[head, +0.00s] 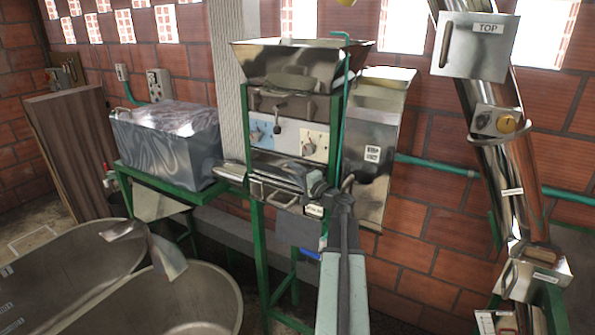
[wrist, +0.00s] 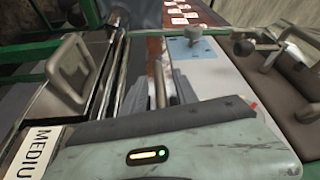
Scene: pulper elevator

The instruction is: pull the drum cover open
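The pulper's drum cover (head: 285,168) looks like the shiny curved metal part across the machine's middle, below the panel with knobs; it appears closed. My gripper (head: 318,186) is at the right part of this cover, at the end of my arm. In the wrist view the two grey fingers of my gripper (wrist: 165,92) stand apart, with a thin brownish metal bar (wrist: 160,80) between them. I cannot tell whether they touch it. The fingertips are partly hidden behind the gripper body.
A looped handle (wrist: 75,72) on a dark panel is left of my gripper, near a MEDIUM label (wrist: 32,150). The knob panel (wrist: 195,52) is close on the right. The green frame (head: 258,260) stands below; metal tubs (head: 190,300) are at lower left.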

